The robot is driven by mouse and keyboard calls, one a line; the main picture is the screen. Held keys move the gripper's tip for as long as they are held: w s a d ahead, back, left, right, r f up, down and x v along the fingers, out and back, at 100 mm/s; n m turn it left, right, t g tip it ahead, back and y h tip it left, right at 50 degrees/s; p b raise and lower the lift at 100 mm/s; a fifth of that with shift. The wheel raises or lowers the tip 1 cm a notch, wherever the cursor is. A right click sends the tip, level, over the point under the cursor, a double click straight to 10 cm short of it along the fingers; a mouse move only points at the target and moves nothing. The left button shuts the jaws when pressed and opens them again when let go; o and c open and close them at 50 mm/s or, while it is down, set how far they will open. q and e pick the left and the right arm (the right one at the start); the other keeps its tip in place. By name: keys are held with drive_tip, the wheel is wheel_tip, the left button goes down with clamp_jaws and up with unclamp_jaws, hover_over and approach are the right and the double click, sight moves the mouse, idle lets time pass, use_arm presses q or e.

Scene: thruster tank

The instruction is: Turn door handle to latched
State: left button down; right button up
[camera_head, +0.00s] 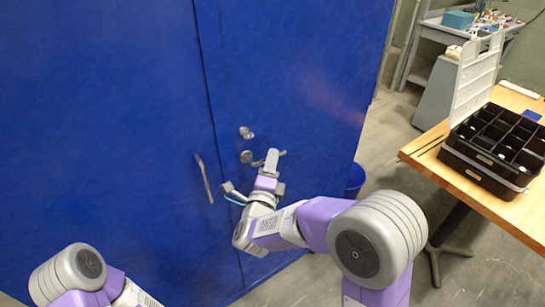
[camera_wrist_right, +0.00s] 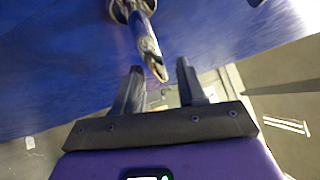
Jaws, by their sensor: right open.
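The door handle is a metal lever on a round rose (camera_head: 246,157) on the blue door (camera_head: 290,80). It points right, close to level in the head view, partly hidden behind my right gripper (camera_head: 271,161). In the right wrist view the lever (camera_wrist_right: 147,42) extends from its rose toward my right gripper (camera_wrist_right: 158,75). The two dark fingers are apart, with the lever's end between or just in front of their tips. I cannot tell whether they touch it. My left gripper is out of view; only part of that arm shows at lower left.
A round metal lock (camera_head: 246,133) sits above the lever. A vertical pull handle (camera_head: 203,178) is on the left door panel. A wooden table (camera_head: 425,150) with a black compartment case (camera_head: 482,165) stands at right. A blue bin (camera_head: 355,179) is beside the door.

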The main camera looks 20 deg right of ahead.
drive_tip(key=shift+x, duration=1.2)
clamp_jaws()
